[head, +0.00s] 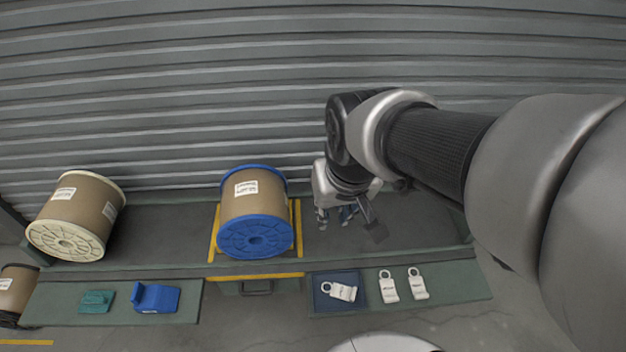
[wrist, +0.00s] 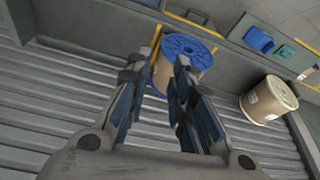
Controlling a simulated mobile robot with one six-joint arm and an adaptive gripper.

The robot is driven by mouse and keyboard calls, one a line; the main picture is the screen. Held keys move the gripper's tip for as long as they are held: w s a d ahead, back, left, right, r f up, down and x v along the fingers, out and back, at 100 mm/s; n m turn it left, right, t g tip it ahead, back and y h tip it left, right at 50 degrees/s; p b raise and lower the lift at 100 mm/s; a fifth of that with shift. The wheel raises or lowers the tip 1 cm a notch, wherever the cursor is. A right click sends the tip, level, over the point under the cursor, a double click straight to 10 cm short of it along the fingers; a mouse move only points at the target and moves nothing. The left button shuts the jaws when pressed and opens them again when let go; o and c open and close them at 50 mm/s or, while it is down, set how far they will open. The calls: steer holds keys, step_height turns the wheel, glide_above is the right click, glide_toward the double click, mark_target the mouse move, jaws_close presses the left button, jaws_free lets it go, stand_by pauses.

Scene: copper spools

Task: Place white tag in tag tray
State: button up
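A dark blue tag tray (head: 334,305) sits on the green front shelf, right of the middle in the head view. One white tag (head: 343,292) with a ring lies tilted inside it. Two more white tags, one (head: 389,288) nearer the tray and one (head: 417,286) farther right, lie on the shelf beside the tray. My gripper (head: 336,217) is above the grey bench, behind the tray. In the wrist view my gripper (wrist: 166,62) has its fingers apart with nothing held between them. The wrist view shows neither tags nor tag tray.
A blue-flanged spool (head: 256,240) stands in a yellow-marked bay; it also shows in the wrist view (wrist: 187,50). A cream-flanged spool (head: 66,241) is at left, another spool (head: 15,288) at the edge. A blue holder (head: 156,298) and teal block (head: 97,301) sit on the left shelf.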

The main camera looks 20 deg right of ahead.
steer(key=s+a+r+n+t, duration=0.1)
steer(key=s+a+r, duration=0.1)
steer(key=s, duration=0.8)
steer(key=shift+a+r+n, duration=0.3)
steer(key=shift+a+r, duration=0.1)
steer(key=shift+r, duration=0.15)
